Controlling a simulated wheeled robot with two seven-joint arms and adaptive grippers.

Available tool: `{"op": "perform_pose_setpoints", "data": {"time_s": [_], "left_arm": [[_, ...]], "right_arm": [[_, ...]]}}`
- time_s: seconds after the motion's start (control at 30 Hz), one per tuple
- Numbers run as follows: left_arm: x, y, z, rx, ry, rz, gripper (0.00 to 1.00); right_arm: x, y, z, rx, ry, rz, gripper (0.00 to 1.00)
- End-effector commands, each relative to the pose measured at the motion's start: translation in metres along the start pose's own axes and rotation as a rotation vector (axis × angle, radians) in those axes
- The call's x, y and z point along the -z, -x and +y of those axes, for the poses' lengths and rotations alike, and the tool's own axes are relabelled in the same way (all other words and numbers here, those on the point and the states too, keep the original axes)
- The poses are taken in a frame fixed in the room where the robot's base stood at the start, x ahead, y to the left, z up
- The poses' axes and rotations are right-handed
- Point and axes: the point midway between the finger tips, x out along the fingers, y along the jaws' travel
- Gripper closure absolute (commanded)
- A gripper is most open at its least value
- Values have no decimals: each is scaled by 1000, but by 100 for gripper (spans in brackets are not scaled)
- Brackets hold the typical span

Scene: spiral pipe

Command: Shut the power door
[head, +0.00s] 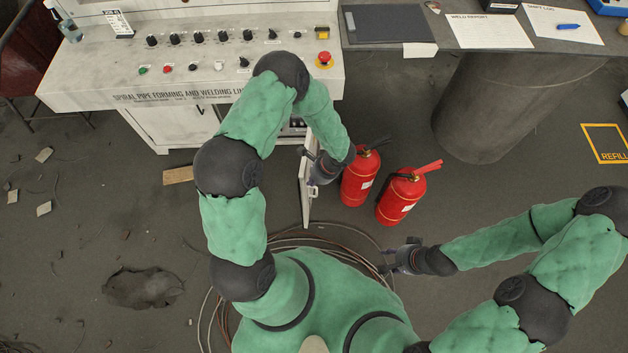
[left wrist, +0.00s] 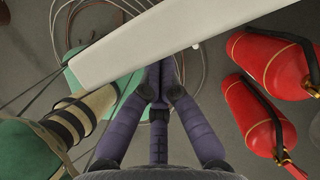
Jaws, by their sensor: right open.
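The power door (head: 306,190) is a white panel standing open from the front of the white control cabinet (head: 186,125). My left arm reaches over the console, and my left gripper (head: 310,168) is right at the door, on its right side. In the left wrist view, the door's pale edge (left wrist: 120,55) crosses in front of the fingertips of my left gripper (left wrist: 160,82). The fingers draw together there, but their tips are partly hidden, so contact and grip are unclear. My right gripper (head: 388,262) is open and empty, low at the right, away from the door.
Two red fire extinguishers, one (head: 360,178) close to my left gripper and one (head: 400,197) beyond it, stand right of the door. Coiled cable (head: 345,232) lies on the floor below. A large grey cylinder (head: 490,105) supports the desk (head: 450,50) at right.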

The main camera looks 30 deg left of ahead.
Motion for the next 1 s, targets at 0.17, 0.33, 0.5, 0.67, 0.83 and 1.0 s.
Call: {"op": "perform_pose_setpoints", "data": {"time_s": [0.17,0.33,0.5,0.67,0.83,1.0], "left_arm": [[-19,-9,1,12,-28,-1,100],[-54,-24,1,36,-92,-1,100],[-104,-44,-4,73,-181,-2,100],[-154,-63,-15,113,-277,-3,100],[-202,-81,-31,152,-377,-3,100],[-242,-96,-50,186,-464,-2,100]], "right_arm": [[0,-5,2,0,0,0,58],[0,-13,5,0,0,0,58],[1,-23,8,0,0,0,58],[1,-30,11,0,0,0,58],[1,-33,12,0,0,0,58],[1,-30,11,0,0,0,58]]}}
